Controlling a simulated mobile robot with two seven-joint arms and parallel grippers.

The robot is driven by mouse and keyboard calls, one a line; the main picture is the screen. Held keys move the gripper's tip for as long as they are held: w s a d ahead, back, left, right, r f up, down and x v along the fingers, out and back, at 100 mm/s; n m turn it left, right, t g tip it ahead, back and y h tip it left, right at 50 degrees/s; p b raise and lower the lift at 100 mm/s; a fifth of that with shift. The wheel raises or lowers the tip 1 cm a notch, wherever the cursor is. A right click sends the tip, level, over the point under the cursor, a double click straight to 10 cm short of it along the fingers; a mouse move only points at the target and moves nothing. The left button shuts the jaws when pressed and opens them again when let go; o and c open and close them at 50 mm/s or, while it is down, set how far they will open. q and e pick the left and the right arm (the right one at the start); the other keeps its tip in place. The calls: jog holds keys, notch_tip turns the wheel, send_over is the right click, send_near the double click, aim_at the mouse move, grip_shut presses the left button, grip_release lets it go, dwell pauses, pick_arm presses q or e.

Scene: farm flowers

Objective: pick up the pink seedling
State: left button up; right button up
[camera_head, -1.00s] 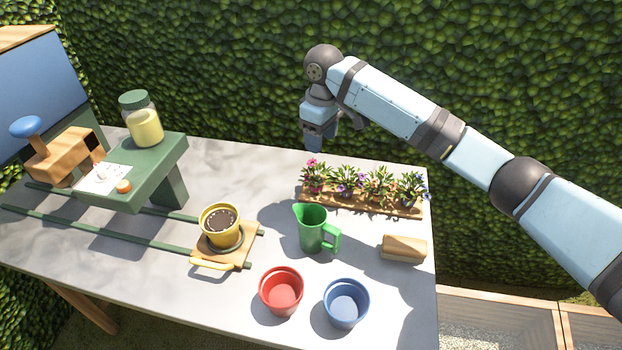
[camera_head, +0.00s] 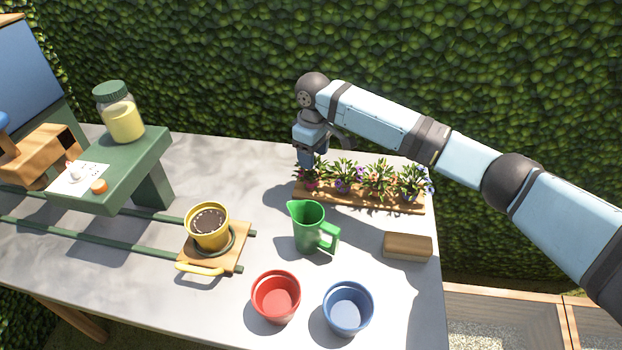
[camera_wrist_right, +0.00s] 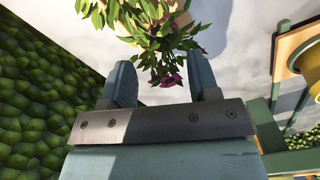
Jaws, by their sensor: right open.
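The pink seedling (camera_head: 312,180) stands at the left end of a row of flowering seedlings on a wooden tray (camera_head: 350,201). My right gripper (camera_head: 306,160) is directly above it and partly hides its top. In the right wrist view its magenta flowers (camera_wrist_right: 167,80) and green leaves lie between the two spread fingers of my right gripper (camera_wrist_right: 163,85). The fingers are open, and I cannot tell whether they touch the plant. My left gripper is not in view.
Beside the tray are a green pitcher (camera_head: 308,232) and a wooden block (camera_head: 408,247). Red (camera_head: 276,297) and blue (camera_head: 348,308) pots stand in front. A yellow pot (camera_head: 208,228) sits on a sliding board to the left. A hedge (camera_head: 420,60) rises close behind the table.

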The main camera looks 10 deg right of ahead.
aim_at(311, 177)
jog(key=f, duration=0.4)
jog(key=shift+s+a+f, duration=0.1)
jog(key=shift+a+f, duration=0.1)
jog(key=shift+f, duration=0.05)
jog(key=c, duration=1)
jog(key=shift+r, duration=0.1)
